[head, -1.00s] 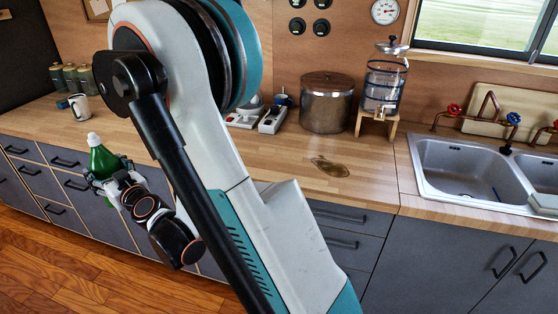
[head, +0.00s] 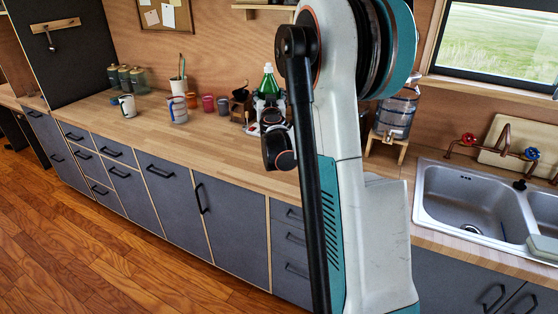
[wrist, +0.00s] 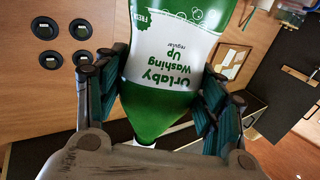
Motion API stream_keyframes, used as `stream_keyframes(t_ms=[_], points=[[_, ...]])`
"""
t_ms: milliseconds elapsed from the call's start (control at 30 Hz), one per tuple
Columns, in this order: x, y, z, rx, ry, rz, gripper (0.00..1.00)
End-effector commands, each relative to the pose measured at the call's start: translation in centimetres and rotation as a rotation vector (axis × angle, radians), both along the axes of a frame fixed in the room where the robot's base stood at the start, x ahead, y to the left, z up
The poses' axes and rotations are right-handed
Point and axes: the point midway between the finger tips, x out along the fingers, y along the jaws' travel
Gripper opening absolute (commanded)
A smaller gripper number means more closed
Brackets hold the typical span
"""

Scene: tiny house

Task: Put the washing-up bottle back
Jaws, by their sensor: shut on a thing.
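The washing-up bottle (head: 268,82) is green with a white cap. It is upright in the head view, seen against the back wall just left of my arm. In the wrist view the bottle (wrist: 170,45) fills the middle, with its white and green label towards the camera. My gripper (wrist: 166,88) is shut on it, one finger on each side. In the head view the gripper (head: 270,105) is small and partly hidden by its own wrist links. The bottle appears raised over the wooden counter (head: 225,150). Its base is hidden in the head view.
The sink (head: 450,195) with its taps is at the right, and a water dispenser (head: 396,110) stands behind my arm. Mugs (head: 178,110), jars and a coffee grinder (head: 240,103) line the counter's back left. The counter's front middle is clear. My arm hides part of the counter.

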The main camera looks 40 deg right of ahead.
Motion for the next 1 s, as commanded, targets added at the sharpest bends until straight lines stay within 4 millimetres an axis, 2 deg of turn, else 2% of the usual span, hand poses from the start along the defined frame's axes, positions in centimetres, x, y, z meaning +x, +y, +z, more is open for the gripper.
stream_keyframes(t_ms=[33,100,267,800,1000], points=[[-0.4,-1.3,0.8,0.002,0.0,-0.02,0.21],[-0.8,-2.4,1.2,0.002,0.002,-0.038,0.21],[-1.2,-3.5,0.5,0.002,0.004,-0.054,0.21],[-1.2,-3.4,-11.6,0.002,0.004,-0.054,0.21],[-1.2,-3.4,-14.0,0.002,0.004,-0.054,0.21]])
